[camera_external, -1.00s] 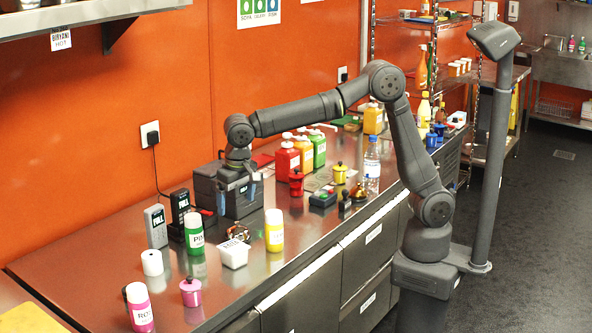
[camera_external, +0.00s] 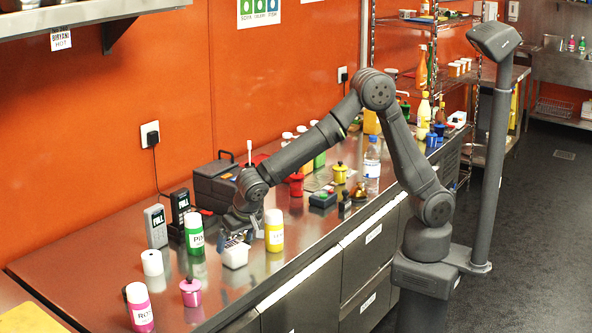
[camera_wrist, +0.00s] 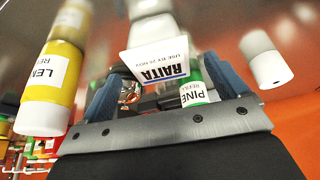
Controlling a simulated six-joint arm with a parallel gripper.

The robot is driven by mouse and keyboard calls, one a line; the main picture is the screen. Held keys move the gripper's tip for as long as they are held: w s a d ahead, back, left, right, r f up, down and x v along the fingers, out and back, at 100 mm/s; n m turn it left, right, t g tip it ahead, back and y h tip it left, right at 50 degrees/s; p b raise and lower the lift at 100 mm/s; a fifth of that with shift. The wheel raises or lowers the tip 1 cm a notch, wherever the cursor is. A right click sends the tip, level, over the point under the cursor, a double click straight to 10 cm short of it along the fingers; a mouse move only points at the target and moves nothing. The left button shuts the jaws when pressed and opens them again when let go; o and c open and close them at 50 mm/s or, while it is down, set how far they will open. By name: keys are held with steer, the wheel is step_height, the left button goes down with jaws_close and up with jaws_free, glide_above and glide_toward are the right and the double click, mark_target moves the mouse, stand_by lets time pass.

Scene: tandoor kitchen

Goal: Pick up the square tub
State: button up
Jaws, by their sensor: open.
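The square tub (camera_external: 235,258) is small and white and stands on the steel counter. In the wrist view its white side with the RAITA label (camera_wrist: 157,63) faces me. My gripper (camera_external: 240,237) is just above and behind the tub, pointing down. In the wrist view its blue fingers (camera_wrist: 165,88) are apart, with the labelled side showing between and beyond them. I cannot tell whether either finger touches the tub.
A yellow-labelled bottle (camera_external: 274,232) stands close right of the tub, and a green bottle (camera_external: 194,234) close left. A white roll (camera_external: 152,262) and a pink pot (camera_external: 191,292) are further left. A black toolbox (camera_external: 215,185) stands behind.

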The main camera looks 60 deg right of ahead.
mark_target(234, 246)
steer(key=shift+x, duration=2.75)
steer(key=shift+c, duration=0.4)
steer(key=c, duration=1.1)
